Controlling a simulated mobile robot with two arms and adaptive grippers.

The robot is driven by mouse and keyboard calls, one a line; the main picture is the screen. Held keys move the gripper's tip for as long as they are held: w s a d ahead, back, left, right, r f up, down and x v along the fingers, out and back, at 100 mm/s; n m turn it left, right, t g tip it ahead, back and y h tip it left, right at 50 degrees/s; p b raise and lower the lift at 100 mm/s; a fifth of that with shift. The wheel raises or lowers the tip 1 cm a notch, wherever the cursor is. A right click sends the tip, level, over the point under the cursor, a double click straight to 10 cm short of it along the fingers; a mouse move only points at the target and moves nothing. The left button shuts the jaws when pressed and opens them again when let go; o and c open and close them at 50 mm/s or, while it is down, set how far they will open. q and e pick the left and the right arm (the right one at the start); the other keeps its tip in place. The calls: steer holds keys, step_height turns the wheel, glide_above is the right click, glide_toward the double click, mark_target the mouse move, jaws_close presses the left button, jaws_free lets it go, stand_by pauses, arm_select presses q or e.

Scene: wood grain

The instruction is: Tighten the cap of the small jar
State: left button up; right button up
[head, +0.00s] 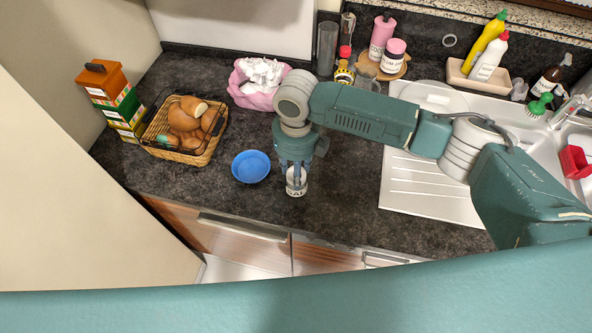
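The small jar (296,189) stands upright on the dark counter near its front edge, with a white label with dark letters. My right gripper (296,176) points straight down over it, its fingers close on both sides of the jar's top. It looks shut on the jar at the cap. The gripper hides most of the cap, so how it sits on the jar does not show. My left gripper is not in view.
A blue bowl (251,166) sits just left of the jar. A bread basket (182,130), stacked boxes (117,103) and a pink bag (258,82) stand further left. The white sink drainer (432,192) is to the right. The counter right of the jar is clear.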

steer(key=shift+d+f+n, duration=0.1)
steer(key=shift+n, duration=0.2)
steer(key=o, duration=1.3)
steer(key=shift+r, duration=0.35)
step_height(320, 180, up, 11)
steer(key=shift+r, duration=0.15)
